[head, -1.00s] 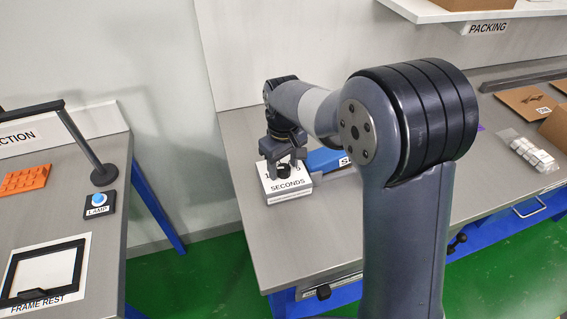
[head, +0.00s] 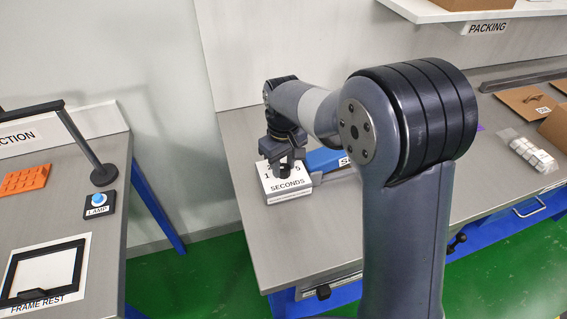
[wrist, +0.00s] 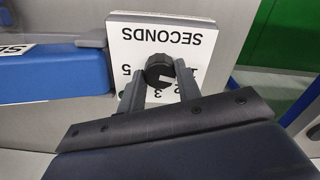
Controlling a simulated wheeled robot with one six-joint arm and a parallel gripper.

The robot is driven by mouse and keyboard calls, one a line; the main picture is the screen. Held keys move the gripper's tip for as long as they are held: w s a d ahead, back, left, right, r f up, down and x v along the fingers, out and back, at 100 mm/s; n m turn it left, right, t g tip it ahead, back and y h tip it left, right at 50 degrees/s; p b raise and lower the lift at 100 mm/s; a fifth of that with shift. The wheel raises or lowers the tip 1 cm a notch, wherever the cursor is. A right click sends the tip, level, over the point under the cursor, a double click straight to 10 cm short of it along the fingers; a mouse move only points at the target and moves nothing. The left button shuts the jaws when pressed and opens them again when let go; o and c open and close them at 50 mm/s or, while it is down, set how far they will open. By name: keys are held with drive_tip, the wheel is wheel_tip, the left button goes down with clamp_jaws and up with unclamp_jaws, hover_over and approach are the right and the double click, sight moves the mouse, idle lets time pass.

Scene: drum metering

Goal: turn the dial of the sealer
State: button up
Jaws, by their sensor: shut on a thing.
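The dial (wrist: 158,68) is a small black knob on a white box marked SECONDS, with printed numbers around it. My gripper (wrist: 158,80) has its two grey fingers on either side of the dial and is shut on it. In the head view my gripper (head: 284,165) points down over the white dial box (head: 288,193). The blue sealer (head: 325,160) lies directly behind and right of the box, partly hidden by my arm; it also shows at the left of the wrist view (wrist: 50,72).
The sealer stands on a grey packing bench (head: 265,235). Cardboard pieces (head: 528,99) and a bag of white blocks (head: 533,155) lie at the right. A separate bench at left holds a lamp button (head: 98,200), an orange tray (head: 25,179) and a black frame (head: 45,270).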

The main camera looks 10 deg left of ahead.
sight(284, 167)
drive_tip(key=m, duration=0.4)
drive_tip(key=shift+p, duration=0.4)
drive_tip(key=shift+m, duration=1.7)
drive_tip(key=o, duration=1)
wheel_tip(284, 167, up, 11)
drive_tip(key=shift+f, duration=0.1)
